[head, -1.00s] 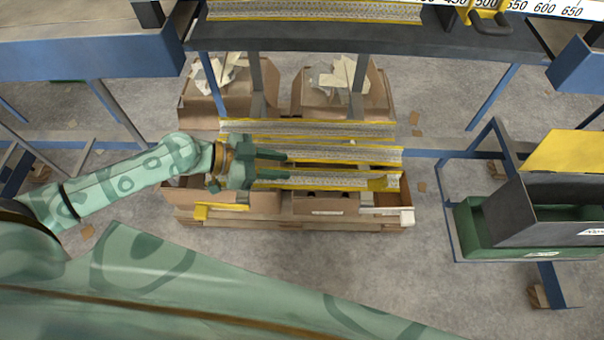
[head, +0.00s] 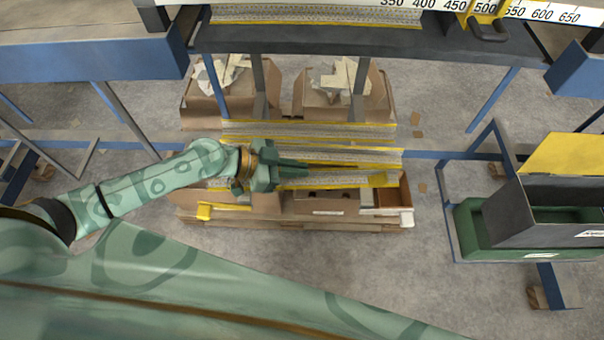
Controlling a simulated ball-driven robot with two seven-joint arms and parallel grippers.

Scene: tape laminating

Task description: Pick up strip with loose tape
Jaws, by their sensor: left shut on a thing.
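Several long strips with yellow edges and a grey patterned middle lie side by side across the cardboard boxes. My left gripper (head: 305,168) comes in from the left and is shut on this nearest strip, near the strip's left half. The gripper and wrist hide part of it. The middle strip (head: 375,156) and the far strip (head: 310,131) lie behind. My right gripper is out of view.
A dark workbench (head: 350,40) with a ruler (head: 540,13) and another strip (head: 300,17) crosses the top. Blue frame legs stand on both sides. Green and grey bins (head: 480,230) stand at the right. Open boxes with scraps (head: 225,95) stand under the bench. The near floor is clear.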

